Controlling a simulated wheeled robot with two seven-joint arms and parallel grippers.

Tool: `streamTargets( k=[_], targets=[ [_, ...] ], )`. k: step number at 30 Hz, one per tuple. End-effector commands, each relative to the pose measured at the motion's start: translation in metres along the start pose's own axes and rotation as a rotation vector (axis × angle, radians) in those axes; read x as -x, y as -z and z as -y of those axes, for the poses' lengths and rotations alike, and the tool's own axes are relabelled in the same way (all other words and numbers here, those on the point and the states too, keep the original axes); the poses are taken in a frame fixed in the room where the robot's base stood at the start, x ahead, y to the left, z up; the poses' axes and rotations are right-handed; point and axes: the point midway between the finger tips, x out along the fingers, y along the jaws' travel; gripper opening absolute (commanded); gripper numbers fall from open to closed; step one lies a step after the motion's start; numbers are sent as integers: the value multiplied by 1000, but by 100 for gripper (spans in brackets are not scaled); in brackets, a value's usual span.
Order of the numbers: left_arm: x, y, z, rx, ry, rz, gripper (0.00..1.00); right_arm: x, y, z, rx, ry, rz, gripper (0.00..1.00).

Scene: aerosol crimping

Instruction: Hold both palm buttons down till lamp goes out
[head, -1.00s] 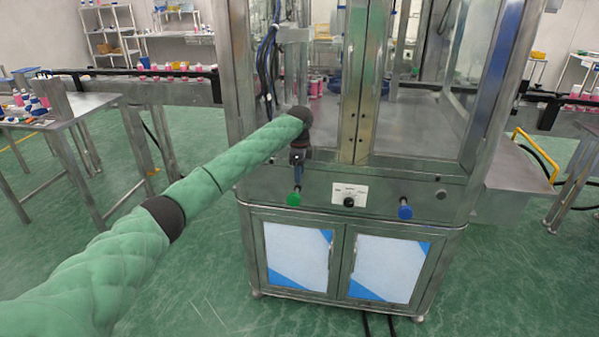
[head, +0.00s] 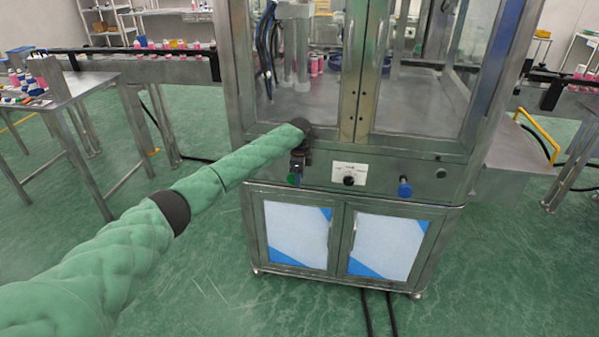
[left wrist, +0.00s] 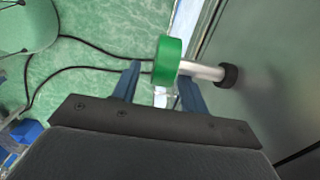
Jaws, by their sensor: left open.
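The green palm button (head: 292,180) sticks out from the front panel of the steel machine, left of a white label plate with a black knob. My left gripper (head: 297,170) is at it, partly covering it. In the left wrist view, the green button head (left wrist: 168,60) is at the tips of my two blue fingers (left wrist: 160,78), which are apart. Its silver stem runs right to a black collar on the panel; I cannot tell whether the fingers touch it. The blue palm button (head: 404,187) stands free on the right, with no gripper near it. My right gripper is out of view. I cannot pick out a lamp.
The white label plate with the knob (head: 349,175) lies between the buttons. Cabinet doors (head: 298,234) are below and a glazed enclosure above. A steel table (head: 75,92) with bottles stands left, and a yellow rail (head: 540,133) is at right. The green floor in front is open.

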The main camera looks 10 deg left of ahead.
Motion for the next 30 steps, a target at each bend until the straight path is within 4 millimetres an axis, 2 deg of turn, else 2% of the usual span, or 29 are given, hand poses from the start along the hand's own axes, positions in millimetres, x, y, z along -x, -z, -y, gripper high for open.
streamTargets(
  k=[9, 15, 16, 30],
  targets=[
    [-2, 0, 0, 0, 0, 0, 42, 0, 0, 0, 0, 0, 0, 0],
    [-2, 0, 0, 0, 0, 0, 2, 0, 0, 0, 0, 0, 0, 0],
    [-2, 0, 0, 0, 0, 0, 0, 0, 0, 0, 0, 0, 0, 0],
    [-2, 0, 2, 0, 1, 0, 0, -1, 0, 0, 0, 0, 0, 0]
  ],
)
